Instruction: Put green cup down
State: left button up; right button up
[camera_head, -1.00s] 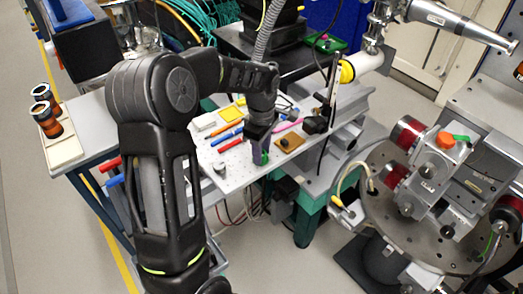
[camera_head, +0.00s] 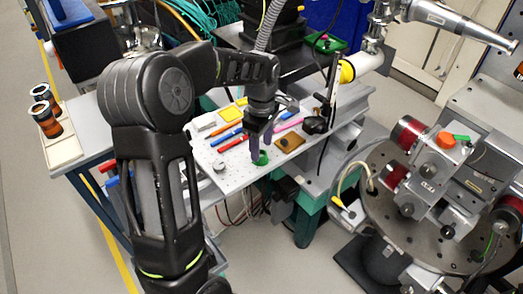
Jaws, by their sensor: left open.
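The green cup (camera_head: 262,159) stands on the perforated grey board near its front edge. My left gripper (camera_head: 261,148) points down just above and around the cup. Its fingers are open, and they hide part of the cup's upper side. I cannot tell whether a finger still touches the cup. My right gripper is not in view.
On the board (camera_head: 205,157) are a small silver cylinder (camera_head: 219,166), a brown square piece (camera_head: 289,142), coloured pens, a yellow pad (camera_head: 230,114) and a black item (camera_head: 315,125). Two brown-banded cylinders stand in a holder (camera_head: 63,152) at left. A round instrument stage (camera_head: 440,252) stands right.

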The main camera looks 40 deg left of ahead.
pick_arm(q)
notch_tip(320, 180, up, 9)
jog(key=shift+r, duration=0.2)
jog(key=shift+f, duration=0.15)
dwell(0.7)
jog(key=s+d+f+m+h, duration=0.1)
jog(key=d+f+m, duration=0.4)
jog(key=d+f, duration=0.6)
jog(key=s+d+f+m+h, duration=0.15)
jog(key=d+f+m, duration=0.45)
jog(key=f, duration=0.9)
jog(key=s+d+f+m+h, duration=0.1)
jog(key=s+d+f+m, duration=0.2)
jog(key=s+d+f, duration=0.3)
jog(key=s+d+f+m, duration=0.3)
jog(key=s+d+f, duration=0.2)
jog(key=s, duration=0.7)
jog(key=shift+s+d+f+t+h, duration=0.2)
jog(key=shift+d+f+t+h, duration=0.15)
jog(key=shift+d, duration=0.5)
